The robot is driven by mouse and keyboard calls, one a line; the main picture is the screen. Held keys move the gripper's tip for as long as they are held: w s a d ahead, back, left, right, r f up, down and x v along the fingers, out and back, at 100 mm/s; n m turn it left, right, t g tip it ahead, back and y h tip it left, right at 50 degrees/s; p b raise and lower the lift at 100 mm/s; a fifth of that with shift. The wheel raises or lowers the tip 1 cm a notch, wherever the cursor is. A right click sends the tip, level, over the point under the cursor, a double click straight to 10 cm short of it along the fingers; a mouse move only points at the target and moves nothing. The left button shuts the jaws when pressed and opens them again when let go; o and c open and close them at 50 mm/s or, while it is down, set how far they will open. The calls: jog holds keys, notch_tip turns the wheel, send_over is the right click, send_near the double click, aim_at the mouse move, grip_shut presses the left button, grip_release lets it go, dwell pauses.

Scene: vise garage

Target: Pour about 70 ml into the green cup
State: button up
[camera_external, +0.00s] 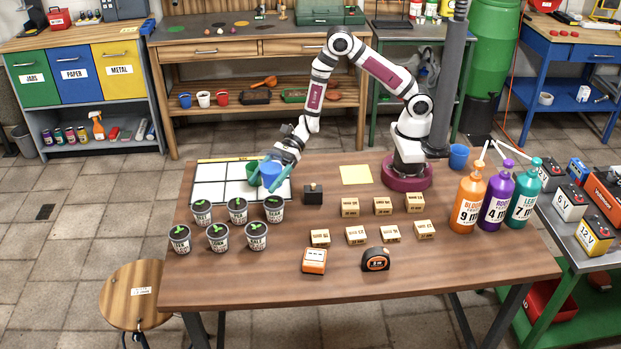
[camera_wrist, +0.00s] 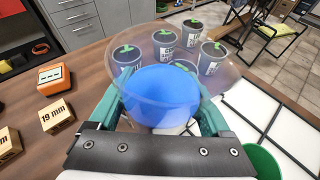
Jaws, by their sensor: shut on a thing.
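In the wrist view the teal fingers of my gripper (camera_wrist: 163,112) sit on either side of the blue cup (camera_wrist: 160,97). A clear, wide-rimmed shape surrounds the blue there. I cannot tell whether the blue is cup wall or liquid, or how far the cup is tilted. The green cup (camera_external: 252,176) is just left of the blue cup in the external view, partly hidden by my gripper. It also shows at the lower right of the wrist view (camera_wrist: 262,161), its inside mostly out of frame.
The white-tiled mat (camera_external: 209,190) lies under the green cup. Several potted seedlings (camera_external: 218,237) stand in front of it. A black block (camera_external: 313,194), several wooden blocks (camera_external: 356,235) and a yellow sheet (camera_external: 355,174) lie to the right. Another blue cup (camera_external: 458,156) and pump bottles (camera_external: 467,203) stand far right.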

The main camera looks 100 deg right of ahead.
jog(key=shift+w+d+f+m+y, duration=0.15)
jog(key=shift+d+f+m+y, duration=0.15)
jog(key=shift+m+y, duration=0.2)
jog(key=shift+w+d+r+m+y, duration=0.15)
jog(key=shift+d+r+m+y, duration=0.2)
jog(key=shift+m+y, duration=0.25)
jog(key=shift+w+d+f+m+t+y, duration=0.2)
jog(key=shift+d+f+m+y, duration=0.2)
jog(key=shift+f+m, duration=0.25)
jog(key=shift+w+d+f+m+t+y, duration=0.1)
jog(key=shift+w+d+f+m+y, duration=0.15)
jog(key=shift+d+f+m, duration=0.3)
jog(key=shift+r+m, duration=0.3)
jog(key=shift+r+m+y, duration=0.5)
jog(key=shift+r+y, duration=0.05)
jog(key=shift+r, duration=0.15)
jog(key=shift+d+f+m+t+y+b, duration=0.15)
jog(key=shift+m+t+y+b, duration=0.2)
jog(key=shift+m, duration=0.45)
jog(key=shift+f+m+t+y+b, duration=0.1)
jog(key=shift+m+t+y+b, duration=0.25)
jog(key=shift+m, duration=0.45)
dwell(0.7)
jog(key=shift+r+m+b, duration=0.2)
jog(key=shift+m+b, duration=0.1)
jog(key=shift+b, duration=0.05)
